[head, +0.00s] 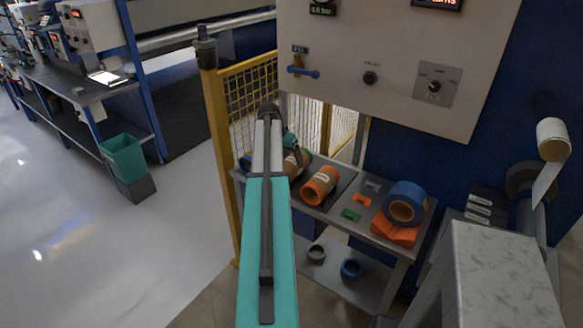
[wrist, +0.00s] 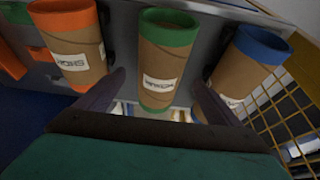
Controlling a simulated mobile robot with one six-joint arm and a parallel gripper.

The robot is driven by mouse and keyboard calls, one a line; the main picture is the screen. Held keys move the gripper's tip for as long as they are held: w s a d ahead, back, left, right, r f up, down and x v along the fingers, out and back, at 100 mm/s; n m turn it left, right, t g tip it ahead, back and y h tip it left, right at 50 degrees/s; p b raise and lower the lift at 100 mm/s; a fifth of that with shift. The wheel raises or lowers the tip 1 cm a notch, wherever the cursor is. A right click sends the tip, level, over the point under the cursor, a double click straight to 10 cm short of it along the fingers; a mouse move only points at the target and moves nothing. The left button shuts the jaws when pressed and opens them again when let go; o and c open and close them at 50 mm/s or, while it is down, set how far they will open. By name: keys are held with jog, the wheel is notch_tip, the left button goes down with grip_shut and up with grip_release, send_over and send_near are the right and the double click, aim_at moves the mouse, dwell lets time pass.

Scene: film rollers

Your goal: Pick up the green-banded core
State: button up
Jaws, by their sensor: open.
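In the wrist view the green-banded core (wrist: 167,58) is a brown cardboard tube with a green rim and a white label. It lies between an orange-banded core (wrist: 75,45) on the left and a blue-banded core (wrist: 243,62) on the right. My gripper (wrist: 158,79) is open, with one finger on each side of the green-banded core's lower part. I cannot tell whether either finger touches it. In the head view my arm hides most of that area, and part of a brown core (head: 293,165) shows beside it.
In the head view the cores lie on a grey bench (head: 340,215). A blue roll (head: 406,203) stands to the right on orange pieces. A yellow mesh fence (head: 247,100) stands behind and left. A white control panel (head: 395,60) hangs above the bench.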

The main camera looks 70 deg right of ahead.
aim_at(289, 160)
jog(key=shift+f, duration=0.1)
dwell(0.3)
jog(key=shift+d+p+x, duration=0.15)
jog(key=shift+p+x, duration=0.35)
jog(key=shift+x, duration=0.25)
jog(key=shift+d+p+x, duration=0.15)
jog(key=shift+p+x, duration=0.35)
jog(key=shift+x, duration=1.25)
jog(key=c, duration=1.3)
